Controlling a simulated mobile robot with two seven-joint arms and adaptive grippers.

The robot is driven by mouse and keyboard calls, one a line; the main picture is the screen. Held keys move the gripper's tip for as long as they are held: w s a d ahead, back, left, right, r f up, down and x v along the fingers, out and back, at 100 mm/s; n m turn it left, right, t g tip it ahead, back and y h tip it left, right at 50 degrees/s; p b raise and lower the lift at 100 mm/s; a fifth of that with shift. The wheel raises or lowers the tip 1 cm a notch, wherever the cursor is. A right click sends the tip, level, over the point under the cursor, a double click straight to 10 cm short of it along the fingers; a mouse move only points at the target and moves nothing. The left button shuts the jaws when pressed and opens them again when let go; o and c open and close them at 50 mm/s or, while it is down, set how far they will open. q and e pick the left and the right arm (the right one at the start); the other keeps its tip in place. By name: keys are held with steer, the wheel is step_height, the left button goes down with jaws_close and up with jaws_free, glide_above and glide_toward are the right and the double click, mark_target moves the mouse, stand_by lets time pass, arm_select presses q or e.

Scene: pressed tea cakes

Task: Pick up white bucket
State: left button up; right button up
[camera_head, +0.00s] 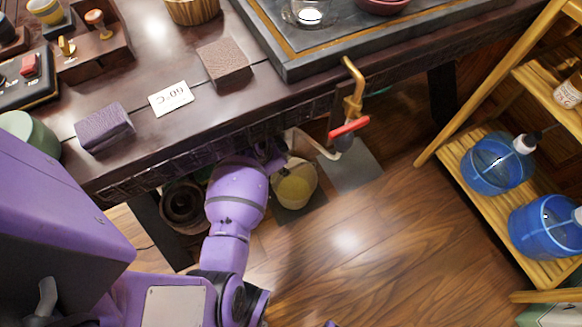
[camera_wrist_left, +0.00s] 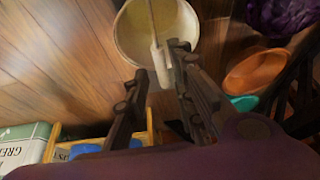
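The white bucket (camera_head: 298,187) stands on the floor under the table's front edge in the head view, with something yellowish inside. In the left wrist view the bucket (camera_wrist_left: 128,35) is at the top, seen from above, with its handle and pale grip (camera_wrist_left: 160,66) reaching toward me. My left gripper (camera_head: 277,155) is at the bucket's upper left in the head view, partly hidden by the table edge and my arm. In the wrist view the left gripper (camera_wrist_left: 160,62) is open, with the handle grip between its spread fingertips. My right gripper is not in view.
The dark table (camera_head: 190,125) overhangs the bucket. A brass tap with a red lever (camera_head: 348,128) is just right of it. Dark round pots (camera_head: 183,203) stand to the left. A wooden shelf (camera_head: 463,167) with blue tubs (camera_head: 497,165) is at right. The floor between is clear.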

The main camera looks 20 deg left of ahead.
mark_target(294, 168)
arm_select(q)
steer(key=shift+w+d+r, duration=0.3)
steer(key=shift+w+d, duration=0.2)
steer(key=shift+w, duration=0.1)
steer(key=shift+w+d+h, duration=0.2)
steer(key=shift+h, duration=0.1)
steer(key=b+x, duration=0.1)
steer(key=x, duration=0.1)
steer(key=b+x, duration=0.2)
steer(key=x, duration=0.1)
steer(key=b+x, duration=0.1)
steer(key=x, duration=0.1)
steer(key=shift+s+a+f, duration=0.1)
steer(key=shift+a+f, duration=0.2)
steer(key=shift+f, duration=0.05)
steer(key=shift+f, duration=0.2)
steer(key=shift+c, duration=0.2)
jaws_close()
